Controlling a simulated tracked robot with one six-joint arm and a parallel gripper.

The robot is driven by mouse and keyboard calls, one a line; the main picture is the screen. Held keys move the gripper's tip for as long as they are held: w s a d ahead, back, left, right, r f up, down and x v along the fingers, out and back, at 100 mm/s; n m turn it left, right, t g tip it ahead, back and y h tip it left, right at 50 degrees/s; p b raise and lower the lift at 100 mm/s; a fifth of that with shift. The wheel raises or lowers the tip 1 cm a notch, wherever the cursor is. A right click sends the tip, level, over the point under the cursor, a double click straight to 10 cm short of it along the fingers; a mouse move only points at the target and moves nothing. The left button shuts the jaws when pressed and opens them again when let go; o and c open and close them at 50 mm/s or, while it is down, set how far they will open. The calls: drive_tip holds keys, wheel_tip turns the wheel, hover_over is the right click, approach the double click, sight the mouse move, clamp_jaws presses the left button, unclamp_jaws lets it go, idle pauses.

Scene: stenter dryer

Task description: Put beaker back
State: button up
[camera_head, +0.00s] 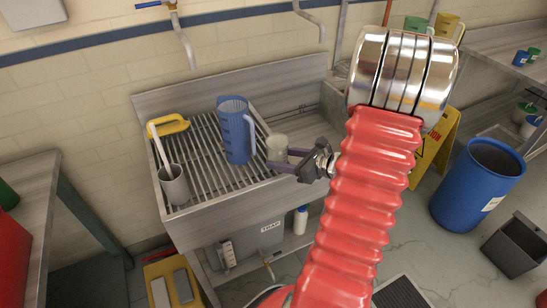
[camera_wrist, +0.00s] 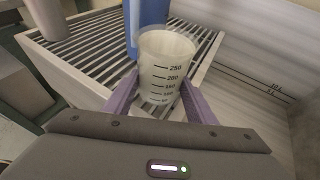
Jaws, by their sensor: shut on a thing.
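The beaker (camera_head: 277,146) is a small, clear, upright cup with black volume marks, the top one reading 250 in the wrist view (camera_wrist: 165,68). My gripper (camera_head: 284,160) reaches in from the right and is shut on the beaker, with one purple finger on each side in the wrist view (camera_wrist: 160,95). The beaker is at the right part of the slatted rack (camera_head: 205,160) over the sink. I cannot tell whether its base touches the slats.
A tall blue jug (camera_head: 236,130) stands on the rack just left of the beaker. A grey cup (camera_head: 174,186) with a handled tool in it and a yellow-handled item (camera_head: 170,126) are farther left. The sink's back wall (camera_head: 240,88) rises behind. Slats between cup and jug are bare.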

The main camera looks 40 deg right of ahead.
sight(273, 157)
drive_tip(key=w, duration=0.3)
drive_tip(key=shift+w+a+f, duration=0.25)
drive_tip(key=shift+a, duration=0.15)
drive_tip(key=shift+s+f, duration=0.1)
drive_tip(key=shift+f, duration=0.4)
drive_tip(key=o, duration=1.2)
drive_tip(key=shift+f, duration=0.1)
drive_tip(key=shift+s+d+r, duration=0.2)
drive_tip(key=shift+s+r, duration=0.15)
drive_tip(key=shift+s, duration=0.15)
drive_tip(key=v, duration=1.1)
drive_tip(key=shift+a, duration=0.15)
